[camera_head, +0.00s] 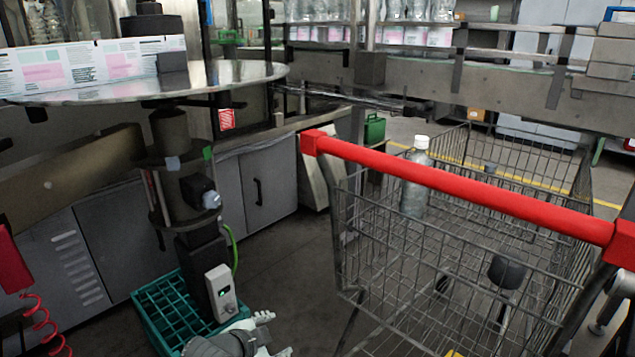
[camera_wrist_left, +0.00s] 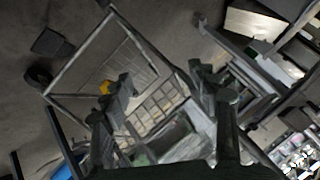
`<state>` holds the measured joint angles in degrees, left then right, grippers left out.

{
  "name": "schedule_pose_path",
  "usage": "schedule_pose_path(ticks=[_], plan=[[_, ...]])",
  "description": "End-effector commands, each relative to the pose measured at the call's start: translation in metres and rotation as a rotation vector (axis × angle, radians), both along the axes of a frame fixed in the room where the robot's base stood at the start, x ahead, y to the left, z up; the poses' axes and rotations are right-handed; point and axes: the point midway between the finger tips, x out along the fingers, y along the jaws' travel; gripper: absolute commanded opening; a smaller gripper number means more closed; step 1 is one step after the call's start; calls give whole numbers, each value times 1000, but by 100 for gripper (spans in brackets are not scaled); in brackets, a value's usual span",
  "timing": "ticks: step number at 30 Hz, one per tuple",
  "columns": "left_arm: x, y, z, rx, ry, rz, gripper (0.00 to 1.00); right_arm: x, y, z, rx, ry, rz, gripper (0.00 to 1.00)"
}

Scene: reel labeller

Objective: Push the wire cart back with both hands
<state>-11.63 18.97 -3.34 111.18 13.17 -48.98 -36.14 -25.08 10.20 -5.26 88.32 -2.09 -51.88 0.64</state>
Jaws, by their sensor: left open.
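The wire cart (camera_head: 405,268) stands on the floor at the right in the head view. Its red handle bar (camera_head: 455,188) slants from upper left down to the right edge. A clear bottle with a white cap (camera_head: 414,185) stands inside the basket, partly behind the handle. My left gripper (camera_head: 274,335) is at the bottom middle, left of the cart and apart from the handle, open and empty. In the left wrist view its two fingers (camera_wrist_left: 165,88) are spread, with wire mesh below and between them.
A labelling machine with a round steel table (camera_head: 230,75) fills the left. A teal crate (camera_head: 150,310) stands on the floor below it. A conveyor with bottles (camera_head: 420,72) runs behind the cart. Dark floor (camera_head: 300,270) is clear between crate and cart.

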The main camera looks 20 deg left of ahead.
Motion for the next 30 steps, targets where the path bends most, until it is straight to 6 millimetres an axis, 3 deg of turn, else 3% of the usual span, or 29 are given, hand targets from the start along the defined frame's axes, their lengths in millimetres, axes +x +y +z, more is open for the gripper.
schedule_pose_path(ticks=[1, 3, 9, 15, 18, 24, 30], plan=[[13, -4, 30, 26, -60, -46, 60, 0, 0, 0, 0, 0, 0, 0], [27, -10, 69, 69, -142, -114, 60, 0, 0, 0, 0, 0, 0, 0], [50, -33, 185, 219, -385, -299, 60, 0, 0, 0, 0, 0, 0, 0], [44, -62, 293, 398, -629, -462, 60, 0, 0, 0, 0, 0, 0, 0], [34, -74, 334, 481, -729, -522, 60, 0, 0, 0, 0, 0, 0, 0], [18, -90, 379, 585, -846, -590, 60, 0, 0, 0, 0, 0, 0, 0], [31, -100, 388, 603, -872, -599, 60, 0, 0, 0, 0, 0, 0, 0]])
